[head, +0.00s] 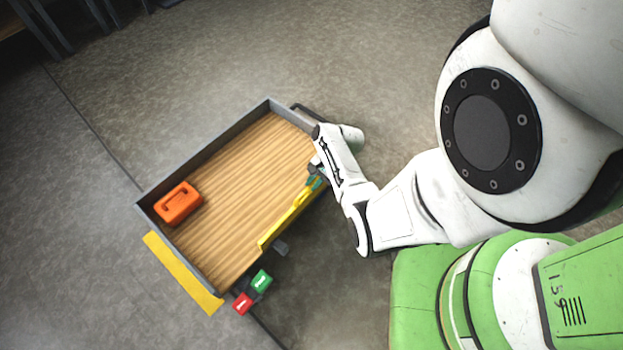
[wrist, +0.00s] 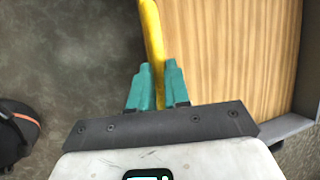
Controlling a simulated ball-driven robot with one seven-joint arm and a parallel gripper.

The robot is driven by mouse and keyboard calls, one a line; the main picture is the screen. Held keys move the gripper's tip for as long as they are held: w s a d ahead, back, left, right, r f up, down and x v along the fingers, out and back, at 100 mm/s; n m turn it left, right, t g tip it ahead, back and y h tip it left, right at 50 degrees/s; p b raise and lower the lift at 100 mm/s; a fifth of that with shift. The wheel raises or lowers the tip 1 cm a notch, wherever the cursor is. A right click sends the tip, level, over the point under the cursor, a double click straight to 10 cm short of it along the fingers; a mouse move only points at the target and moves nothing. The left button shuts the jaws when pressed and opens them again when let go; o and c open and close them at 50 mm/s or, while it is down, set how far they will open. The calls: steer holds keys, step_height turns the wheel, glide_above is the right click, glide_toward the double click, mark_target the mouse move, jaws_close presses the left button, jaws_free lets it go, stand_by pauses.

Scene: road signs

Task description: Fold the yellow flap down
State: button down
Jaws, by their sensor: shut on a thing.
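A yellow flap (head: 287,221) runs along the right-hand long side of a wood-floored cart bed (head: 225,175) and appears raised at its edge. My gripper (head: 314,182) is at the upper end of this flap. In the wrist view, the teal fingers of my gripper (wrist: 157,66) are shut on the yellow flap (wrist: 152,35), one finger on each side. The part of the flap at the finger bases is partly hidden. A second yellow strip (head: 183,273) lies outside the cart's lower-left end, flat in appearance.
An orange case (head: 178,203) sits on the bed at the left. Green (head: 261,281) and red (head: 242,303) blocks are at the cart's lower corner. The floor beyond the cart is clear.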

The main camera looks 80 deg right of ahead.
steer(key=s+a+f+n+t+h+b, duration=0.1)
steer(key=s+a+f+t+h+b, duration=0.1)
steer(key=s+a+f+t+b, duration=0.1)
steer(key=s+a+f+n+t+h+b, duration=0.1)
steer(key=s+a+f+t+b, duration=0.2)
steer(key=s+b, duration=0.4)
steer(key=shift+s+a+f+t+h+b, duration=0.3)
steer(key=shift+f+t, duration=0.4)
steer(key=shift+t, duration=0.7)
steer(key=shift+w+d, duration=0.1)
steer(key=c, duration=1.1)
jaws_free()
